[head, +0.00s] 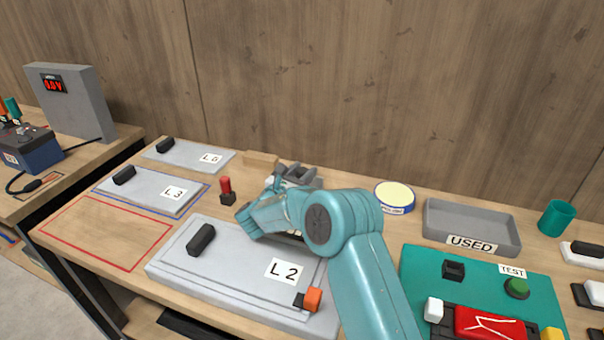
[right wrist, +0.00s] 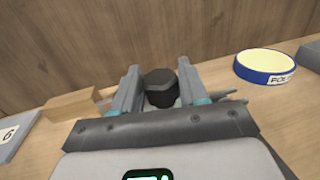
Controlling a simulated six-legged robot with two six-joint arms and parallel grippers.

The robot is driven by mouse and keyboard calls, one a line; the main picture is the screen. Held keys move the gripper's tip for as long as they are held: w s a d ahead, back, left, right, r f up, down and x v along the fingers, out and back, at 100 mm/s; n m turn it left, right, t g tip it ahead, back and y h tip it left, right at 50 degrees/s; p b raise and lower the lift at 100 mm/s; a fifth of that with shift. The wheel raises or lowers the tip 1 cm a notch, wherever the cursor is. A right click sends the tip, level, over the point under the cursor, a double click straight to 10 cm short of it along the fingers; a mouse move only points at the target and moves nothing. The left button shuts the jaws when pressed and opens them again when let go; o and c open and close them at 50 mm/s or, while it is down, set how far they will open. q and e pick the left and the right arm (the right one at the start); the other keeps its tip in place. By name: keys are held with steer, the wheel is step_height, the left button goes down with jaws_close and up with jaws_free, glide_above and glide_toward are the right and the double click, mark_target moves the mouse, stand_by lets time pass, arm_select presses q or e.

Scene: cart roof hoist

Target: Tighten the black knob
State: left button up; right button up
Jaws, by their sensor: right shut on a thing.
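The black knob (right wrist: 160,85) shows in the right wrist view as a dark, faceted cap between the two grey fingers of my right gripper (right wrist: 159,91). My right gripper is shut on it. In the head view my right gripper (head: 298,174) is at the back of the bench near the wooden wall, and my teal arm and the fingers largely hide the knob there. What the knob is mounted on is hidden. My left gripper is not in view.
A wooden block (head: 262,159) lies just left of my right gripper. A blue-rimmed round tin (head: 395,207) and the grey USED tray (head: 440,222) stand to the right. The L2 panel (head: 235,245) with a black handle lies in front, and a red-topped part (head: 226,184) stands behind it.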

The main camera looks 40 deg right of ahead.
steer(key=shift+f+m+g+b, duration=0.2)
steer(key=shift+m+g+b, duration=0.15)
steer(key=shift+g, duration=0.25)
steer(key=shift+r+m+g+h, duration=0.1)
steer(key=shift+m+g+h, duration=0.05)
steer(key=shift+m+g, duration=0.55)
steer(key=shift+r+m+g+h, duration=0.15)
steer(key=shift+m+g, duration=0.2)
steer(key=shift+g, duration=0.55)
steer(key=o, duration=1)
step_height(320, 180, up, 20)
steer(key=shift+p, duration=0.9)
